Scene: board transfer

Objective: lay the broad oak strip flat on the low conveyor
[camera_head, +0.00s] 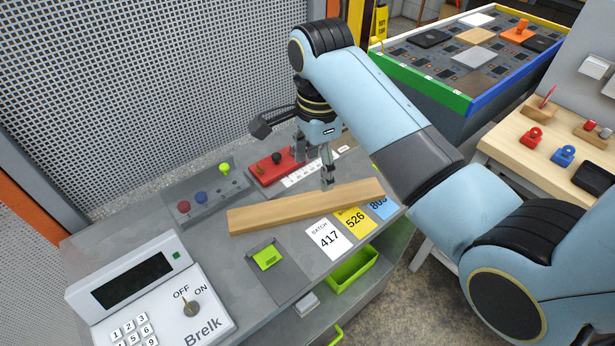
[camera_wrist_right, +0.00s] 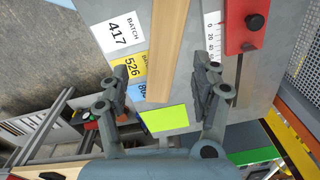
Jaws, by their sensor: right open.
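The broad oak strip (camera_head: 285,209) lies flat across the grey bench top (camera_head: 245,270), beside the number cards. My right gripper (camera_head: 320,172) is over the strip's far long edge, nearer its right end. In the right wrist view the strip (camera_wrist_right: 168,45) runs down between the two spread fingers of my right gripper (camera_wrist_right: 163,85), with gaps on both sides. The right gripper is open and holds nothing. My left gripper is in neither view. I cannot pick out a low conveyor in these frames.
Cards 417 (camera_head: 325,239) and 526 (camera_head: 354,221) lie in front of the strip. A red device (camera_head: 272,168) and a grey knob box (camera_head: 205,193) stand behind it. A Brelk scale (camera_head: 150,300) is at front left. A wooden table (camera_head: 515,135) stands at right.

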